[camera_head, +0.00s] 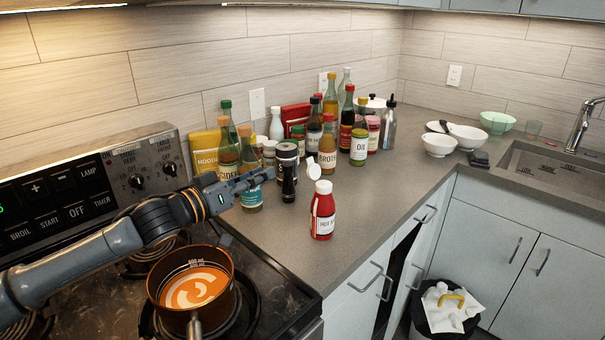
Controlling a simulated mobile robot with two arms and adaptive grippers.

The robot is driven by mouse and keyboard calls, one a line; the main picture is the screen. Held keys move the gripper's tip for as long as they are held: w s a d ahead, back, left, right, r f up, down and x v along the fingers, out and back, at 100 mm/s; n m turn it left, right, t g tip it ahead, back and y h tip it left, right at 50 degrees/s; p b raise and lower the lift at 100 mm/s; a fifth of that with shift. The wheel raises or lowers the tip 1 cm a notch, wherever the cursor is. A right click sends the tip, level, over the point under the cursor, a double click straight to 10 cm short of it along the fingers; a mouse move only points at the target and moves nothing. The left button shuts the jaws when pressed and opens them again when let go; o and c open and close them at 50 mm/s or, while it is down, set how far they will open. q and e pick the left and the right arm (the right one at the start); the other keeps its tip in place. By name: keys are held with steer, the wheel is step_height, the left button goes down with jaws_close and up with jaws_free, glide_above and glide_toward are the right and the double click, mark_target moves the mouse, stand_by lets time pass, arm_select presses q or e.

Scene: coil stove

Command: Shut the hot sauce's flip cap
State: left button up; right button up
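The hot sauce (323,214) is a red squeeze bottle with a white label, upright on the counter near its front edge. Its white flip cap (313,170) stands open, with the lid raised above the upper left of the bottle top. My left gripper (246,207) reaches in from the left over the stove, to the left of the hot sauce and apart from it. Its fingers look spread, one pointing right and one pointing down, with nothing seen between them. My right gripper is not in view.
A pot of orange soup (196,285) sits on the stove below my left arm. A dark bottle (288,178) stands left of the hot sauce, with several bottles and jars behind. Counter right of the hot sauce is clear up to the white bowls (438,146) and sink (545,170).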

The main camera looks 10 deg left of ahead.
mark_target(307, 161)
arm_select(q)
steer(key=x, duration=0.4)
steer(key=f+p+x, duration=0.1)
steer(key=x, duration=0.4)
steer(key=f+x, duration=0.1)
steer(key=x, duration=0.4)
steer(key=shift+w+a, duration=0.1)
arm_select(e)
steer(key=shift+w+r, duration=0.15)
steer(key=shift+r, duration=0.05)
arm_select(q)
jaws_close()
